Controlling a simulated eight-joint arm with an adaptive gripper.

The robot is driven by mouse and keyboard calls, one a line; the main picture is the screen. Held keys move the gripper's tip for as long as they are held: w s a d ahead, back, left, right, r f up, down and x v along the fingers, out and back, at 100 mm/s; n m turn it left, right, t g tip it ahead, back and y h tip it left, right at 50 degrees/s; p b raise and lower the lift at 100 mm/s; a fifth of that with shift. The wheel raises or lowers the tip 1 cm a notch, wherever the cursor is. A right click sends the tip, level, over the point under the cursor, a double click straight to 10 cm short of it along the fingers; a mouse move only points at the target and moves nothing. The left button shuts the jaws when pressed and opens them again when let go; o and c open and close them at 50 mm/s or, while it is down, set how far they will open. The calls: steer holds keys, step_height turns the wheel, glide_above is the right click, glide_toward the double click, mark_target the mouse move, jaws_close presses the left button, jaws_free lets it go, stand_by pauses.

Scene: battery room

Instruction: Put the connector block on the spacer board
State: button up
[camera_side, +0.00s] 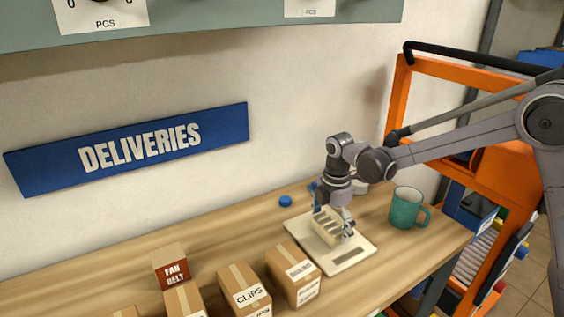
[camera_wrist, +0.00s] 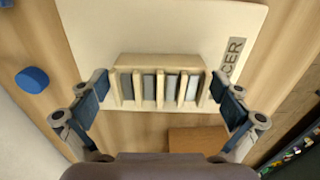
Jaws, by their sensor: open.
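The connector block (camera_side: 327,229) is a cream block with a row of upright ribs and grey slots. It is upright over the spacer board (camera_side: 363,244), a thin pale plate with a dark-lettered label strip. In the wrist view the block (camera_wrist: 158,64) appears near one edge of the board (camera_wrist: 110,28), whose label partly reads "CER". My gripper (camera_side: 334,219) is low over the block. In the wrist view its fingers (camera_wrist: 160,104) are spread wide, one on each side of the block with gaps between. Whether the block's underside touches the board is hidden.
A blue cap (camera_side: 285,201) lies left of the board, and a teal mug (camera_side: 405,210) stands to its right. A pale cup (camera_side: 360,187) is partly hidden behind my gripper. Several cardboard boxes (camera_side: 245,288) stand at the front left. The wall rises behind the wooden bench.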

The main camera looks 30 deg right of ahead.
mark_target(331, 222)
step_height(331, 222, up, 12)
steer(key=s+d+m+t, duration=0.2)
steer(key=s+m+t, duration=0.1)
steer(key=s+m, duration=0.6)
steer(key=s+d+f+m+t, duration=0.1)
steer(key=s+m+t, duration=0.3)
steer(key=s+m, duration=0.5)
steer(key=shift+d+f, duration=0.25)
steer(key=shift+d, duration=0.55)
